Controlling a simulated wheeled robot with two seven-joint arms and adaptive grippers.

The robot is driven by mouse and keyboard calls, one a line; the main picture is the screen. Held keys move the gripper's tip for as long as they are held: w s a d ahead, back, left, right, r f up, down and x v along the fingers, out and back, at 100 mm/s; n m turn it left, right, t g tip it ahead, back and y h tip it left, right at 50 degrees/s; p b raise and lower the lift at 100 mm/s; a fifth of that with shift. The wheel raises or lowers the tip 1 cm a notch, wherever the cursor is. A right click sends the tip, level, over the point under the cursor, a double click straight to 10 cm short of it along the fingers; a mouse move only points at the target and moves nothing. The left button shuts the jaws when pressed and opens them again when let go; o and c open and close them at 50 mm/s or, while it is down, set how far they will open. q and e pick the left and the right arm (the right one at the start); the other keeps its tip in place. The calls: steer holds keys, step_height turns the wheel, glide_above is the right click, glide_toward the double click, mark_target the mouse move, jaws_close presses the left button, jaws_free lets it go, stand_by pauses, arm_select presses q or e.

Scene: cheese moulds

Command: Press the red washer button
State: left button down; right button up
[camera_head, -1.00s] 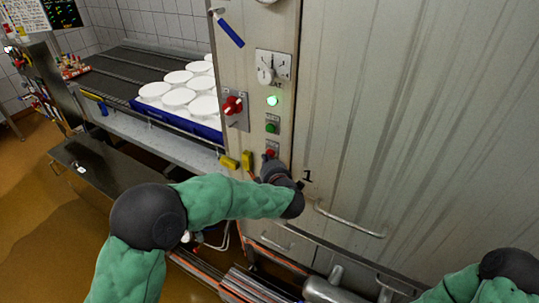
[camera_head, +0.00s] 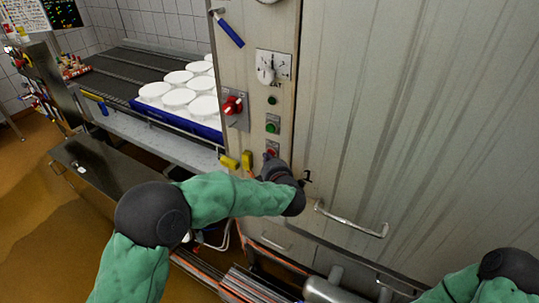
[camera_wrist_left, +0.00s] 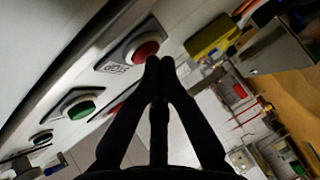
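The red button (camera_head: 272,150) sits lowest in a column on the metal washer's narrow front panel, below the green button (camera_head: 271,127). In the left wrist view the red button (camera_wrist_left: 146,51) is large, on a grey plate with lettering. My left gripper (camera_head: 268,159) is at the red button's lower edge. In the left wrist view its two black fingers (camera_wrist_left: 160,65) meet at the tips, with nothing between them. The tips overlap the button's edge there; I cannot tell whether they touch it. The small round lamp (camera_head: 272,100) above is dark. My right gripper is out of view.
A red rotary switch (camera_head: 233,105) and yellow handles (camera_head: 238,161) are left of the buttons. A metal door handle (camera_head: 350,221) sticks out at right. White lids or moulds (camera_head: 178,98) stand in a blue tray on the conveyor.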

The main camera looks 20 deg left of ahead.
arm_select(q)
steer(key=shift+s, duration=0.15)
steer(key=shift+s+a, duration=0.1)
steer(key=shift+s, duration=0.65)
steer(key=s, duration=0.5)
steer(key=shift+a, duration=0.35)
stand_by(0.5)
